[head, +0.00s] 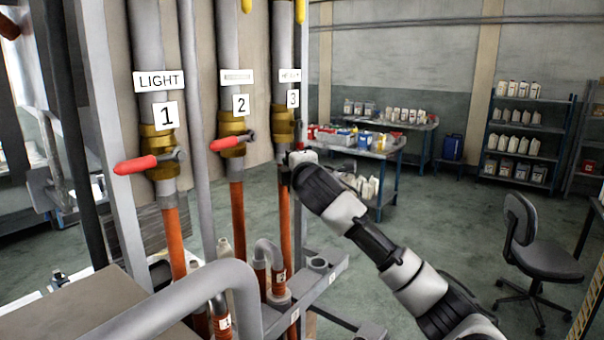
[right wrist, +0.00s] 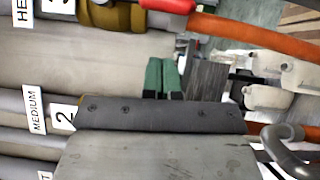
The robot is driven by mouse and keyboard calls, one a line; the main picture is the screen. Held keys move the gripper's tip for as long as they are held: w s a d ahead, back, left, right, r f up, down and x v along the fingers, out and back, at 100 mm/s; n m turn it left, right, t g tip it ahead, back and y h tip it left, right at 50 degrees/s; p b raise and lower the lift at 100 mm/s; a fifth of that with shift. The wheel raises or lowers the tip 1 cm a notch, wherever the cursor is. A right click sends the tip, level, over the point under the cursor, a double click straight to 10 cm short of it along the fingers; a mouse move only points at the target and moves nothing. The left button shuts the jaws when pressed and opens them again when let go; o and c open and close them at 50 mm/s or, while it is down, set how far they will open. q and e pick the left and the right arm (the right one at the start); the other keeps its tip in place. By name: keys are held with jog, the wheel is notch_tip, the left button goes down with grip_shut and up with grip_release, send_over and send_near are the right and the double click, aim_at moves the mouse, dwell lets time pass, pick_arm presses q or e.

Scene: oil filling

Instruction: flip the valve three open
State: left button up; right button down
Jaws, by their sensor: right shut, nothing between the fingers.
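Valve three is a brass valve (head: 282,125) on the grey pipe labelled 3 in the head view. My right arm reaches in from the lower right, and its gripper (head: 289,170) is at the pipe just below this valve, covering part of it. In the right wrist view the brass body (right wrist: 112,16) and red handle (right wrist: 168,4) of valve three are at the top edge, the handle partly cut off. My right gripper (right wrist: 163,64) has its green fingers together and empty, apart from the handle in that picture. My left gripper is out of view.
Valve one's red handle (head: 136,165) and valve two's red handle (head: 224,143) stick out to the left from their pipes. A grey bent pipe (head: 190,292) and a grey bracket (head: 322,290) are below. The floor to the right is open, with a chair (head: 542,250).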

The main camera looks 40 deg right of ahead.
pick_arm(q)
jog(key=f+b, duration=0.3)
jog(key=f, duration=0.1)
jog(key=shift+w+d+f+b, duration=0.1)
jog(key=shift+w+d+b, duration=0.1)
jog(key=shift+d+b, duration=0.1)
pick_arm(e)
jog(key=v, duration=0.8)
jog(key=shift+s+d, duration=0.3)
jog(key=shift+s+a+f, duration=0.1)
